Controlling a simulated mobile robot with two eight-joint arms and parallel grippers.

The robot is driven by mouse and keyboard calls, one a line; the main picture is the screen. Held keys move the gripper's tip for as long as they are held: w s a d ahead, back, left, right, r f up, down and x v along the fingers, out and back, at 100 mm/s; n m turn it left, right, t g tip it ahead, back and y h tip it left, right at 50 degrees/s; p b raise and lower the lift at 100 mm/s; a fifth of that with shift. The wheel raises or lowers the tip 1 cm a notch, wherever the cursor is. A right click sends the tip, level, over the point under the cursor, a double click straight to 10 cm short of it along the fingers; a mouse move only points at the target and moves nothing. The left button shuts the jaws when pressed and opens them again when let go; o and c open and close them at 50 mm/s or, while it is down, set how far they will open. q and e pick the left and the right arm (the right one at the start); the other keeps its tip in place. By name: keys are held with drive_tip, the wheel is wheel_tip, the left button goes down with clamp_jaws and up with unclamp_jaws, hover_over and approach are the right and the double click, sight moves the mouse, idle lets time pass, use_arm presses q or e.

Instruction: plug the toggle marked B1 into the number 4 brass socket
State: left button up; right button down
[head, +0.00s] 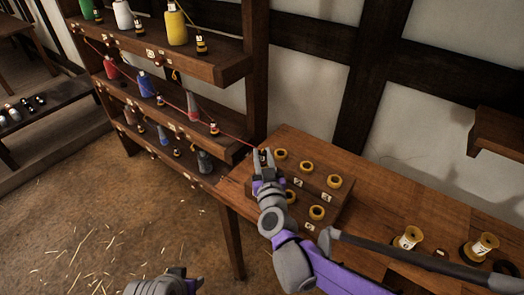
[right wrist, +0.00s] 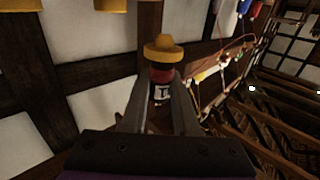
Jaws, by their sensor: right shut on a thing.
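My right gripper (head: 263,160) is shut on a toggle (right wrist: 161,80) at the left end of the socket block (head: 345,197). In the right wrist view the toggle is upright between the fingers, with a dark body, red band and white label, only partly legible. A wide brass-coloured piece (right wrist: 163,48) is at its far end; I cannot tell whether it touches a socket. Brass sockets (head: 306,166) stand in two rows on the block; their number plates are too small to read surely. My left gripper (head: 172,283) is at the bottom edge, cut off.
A red rope (head: 228,135) runs from the shelf rack (head: 210,70) to the toggle. The rack, with coloured cones and other toggles, stands close left of the workbench (head: 385,215). Two spools (head: 408,238) stand on the bench at right.

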drive_tip(key=shift+f, duration=0.45)
drive_tip(key=shift+f+b, duration=1.1)
drive_tip(key=shift+f, duration=1)
drive_tip(key=shift+b, duration=0.35)
drive_tip(key=shift+f+b, duration=0.55)
drive_tip(key=shift+f, duration=0.1)
drive_tip(key=c, duration=0.9)
unclamp_jaws()
drive_tip(key=shift+c, duration=0.2)
drive_tip(key=shift+s, duration=0.1)
